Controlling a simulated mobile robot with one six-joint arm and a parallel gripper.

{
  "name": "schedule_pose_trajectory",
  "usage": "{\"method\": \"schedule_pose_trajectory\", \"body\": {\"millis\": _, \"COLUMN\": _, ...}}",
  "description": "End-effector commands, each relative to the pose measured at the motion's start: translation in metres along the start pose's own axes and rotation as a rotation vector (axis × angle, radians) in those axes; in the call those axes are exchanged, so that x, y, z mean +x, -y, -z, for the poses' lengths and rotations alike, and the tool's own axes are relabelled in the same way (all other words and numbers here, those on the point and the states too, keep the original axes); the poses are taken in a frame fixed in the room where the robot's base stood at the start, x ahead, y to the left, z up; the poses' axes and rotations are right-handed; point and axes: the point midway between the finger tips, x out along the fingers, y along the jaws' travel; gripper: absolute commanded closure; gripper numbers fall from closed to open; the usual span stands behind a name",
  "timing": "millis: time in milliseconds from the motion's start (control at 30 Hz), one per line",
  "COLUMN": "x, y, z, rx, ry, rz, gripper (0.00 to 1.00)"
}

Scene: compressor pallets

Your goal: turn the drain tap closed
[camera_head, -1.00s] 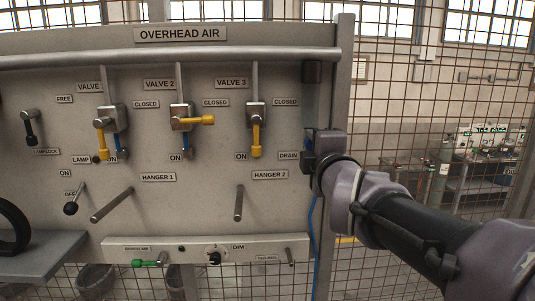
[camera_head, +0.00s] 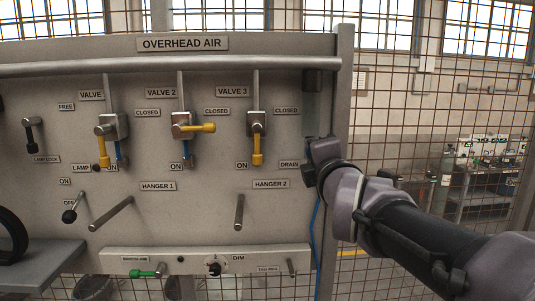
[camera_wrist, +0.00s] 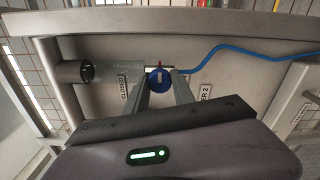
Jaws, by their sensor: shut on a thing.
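The drain tap shows in the wrist view as a round blue knob (camera_wrist: 158,82) on a small metal fitting. My gripper (camera_wrist: 160,88) is shut on it, one finger on each side. In the head view my gripper (camera_head: 312,160) is at the panel's right edge, just right of the DRAIN label (camera_head: 289,164), and hides the tap there. A CLOSED label (camera_wrist: 122,88) is left of the knob in the wrist view. I cannot tell from these views how far the tap is turned.
The OVERHEAD AIR panel (camera_head: 200,220) carries several yellow-handled valves and two hanger pegs, one (camera_head: 239,212) near my gripper. A blue hose (camera_wrist: 230,48) runs from the fitting. A dark cylinder (camera_wrist: 75,72) sits beside it. Wire mesh (camera_head: 400,110) stands behind.

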Motion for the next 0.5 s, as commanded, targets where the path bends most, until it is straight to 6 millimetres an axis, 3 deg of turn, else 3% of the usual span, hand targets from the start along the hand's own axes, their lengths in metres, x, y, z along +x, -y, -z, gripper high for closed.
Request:
{"method": "schedule_pose_trajectory", "body": {"millis": 33, "x": 0.0, "y": -0.0005, "z": -0.0001, "rx": -0.001, "ry": 0.0, "rz": -0.001, "gripper": 1.0}}
{"method": "schedule_pose_trajectory", "body": {"millis": 67, "x": 0.0, "y": -0.0004, "z": -0.0001, "rx": -0.001, "ry": 0.0, "rz": -0.001, "gripper": 0.66}}
{"method": "schedule_pose_trajectory", "body": {"millis": 167, "x": 0.0, "y": -0.0004, "z": -0.0001, "rx": -0.001, "ry": 0.0, "rz": -0.001, "gripper": 0.48}}
{"method": "schedule_pose_trajectory", "body": {"millis": 500, "x": -0.0026, "y": 0.0, "z": 0.0, "rx": 0.0, "ry": 0.0, "rz": -0.001, "gripper": 0.48}}
